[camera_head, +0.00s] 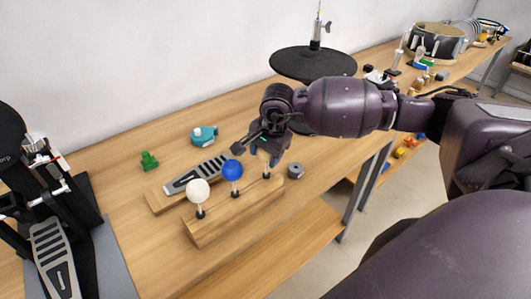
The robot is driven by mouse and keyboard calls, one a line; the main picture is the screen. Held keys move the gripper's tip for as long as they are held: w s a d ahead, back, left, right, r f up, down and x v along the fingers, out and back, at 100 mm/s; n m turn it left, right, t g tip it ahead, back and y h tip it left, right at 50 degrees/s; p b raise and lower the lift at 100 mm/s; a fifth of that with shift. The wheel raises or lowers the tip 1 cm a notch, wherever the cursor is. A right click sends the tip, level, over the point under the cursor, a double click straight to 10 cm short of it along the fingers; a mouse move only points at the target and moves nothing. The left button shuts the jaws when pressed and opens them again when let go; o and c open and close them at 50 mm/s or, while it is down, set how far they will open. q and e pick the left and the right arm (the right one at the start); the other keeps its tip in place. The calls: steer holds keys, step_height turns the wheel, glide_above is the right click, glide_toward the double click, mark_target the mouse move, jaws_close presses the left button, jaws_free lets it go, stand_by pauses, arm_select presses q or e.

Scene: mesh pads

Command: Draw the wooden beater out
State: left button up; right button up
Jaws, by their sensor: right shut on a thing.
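A wooden block rack (236,214) stands on the table and bears a row of upright beaters. The white-headed beater (198,191) is at its left end and the blue-headed beater (232,170) is in the middle. The wooden beater (274,160) is at the right end, its tan head mostly hidden by my right gripper (266,151). The gripper reaches down from above and is shut on this head. A short shaft shows below, over the rack's right end; whether its foot is still seated I cannot tell. My left gripper is out of view.
A grey pedal plate (197,174) on a wooden base lies behind the rack. A teal object (204,135), a green piece (149,160) and a grey round piece (295,171) are nearby. A black pedal (52,258) stands at left; a black round pad (312,62) is behind.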

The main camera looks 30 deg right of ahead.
steer(key=shift+r, duration=0.2)
steer(key=shift+r+p, duration=0.75)
steer(key=shift+r, duration=1.55)
steer(key=shift+r, duration=0.1)
steer(key=shift+r+p, duration=0.5)
steer(key=shift+r, duration=0.9)
